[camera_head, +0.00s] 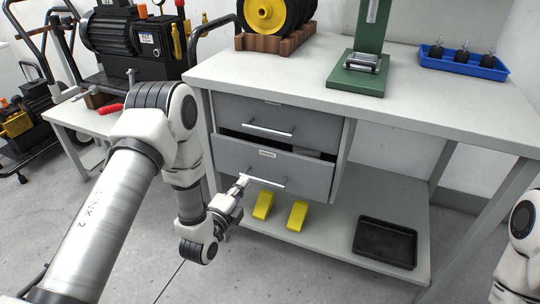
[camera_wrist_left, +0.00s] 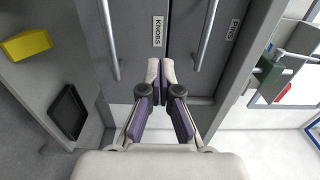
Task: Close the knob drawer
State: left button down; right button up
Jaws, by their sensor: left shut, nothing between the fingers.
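The knob drawer is the lower grey drawer (camera_head: 290,169) under the workbench. It stands partly pulled out, with a dark gap and something pale showing above its front. Its KNOBS label (camera_wrist_left: 158,31) and bar handle (camera_wrist_left: 108,40) show in the left wrist view. My left gripper (camera_head: 242,180) is shut and empty, in front of the drawer near the left end of its handle. It also shows in the left wrist view (camera_wrist_left: 160,70), with its tips beside the label; I cannot tell whether they touch the front. My right gripper is out of view.
The upper drawer (camera_head: 310,125), labelled PINS, is above. Yellow blocks (camera_head: 297,215) and a black tray (camera_head: 386,243) lie on the lower shelf. The green stand (camera_head: 358,72) and blue tray (camera_head: 463,62) are on the bench top. Floor in front is clear.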

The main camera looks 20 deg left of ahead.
aim_at(265, 150)
pick_arm(q)
jog(key=w, duration=0.4)
jog(key=w+b, duration=0.1)
jog(key=w, duration=0.3)
jog(key=w+b, duration=0.1)
jog(key=w, duration=0.2)
jog(key=shift+w+d+f, duration=0.1)
jog(key=shift+w+d, duration=0.15)
jog(key=shift+w, duration=0.65)
jog(key=w+b, duration=0.1)
jog(key=w, duration=0.3)
jog(key=shift+w+b, duration=0.1)
jog(key=shift+b, duration=0.3)
jog(key=shift+w, duration=0.25)
jog(key=shift+r, duration=0.4)
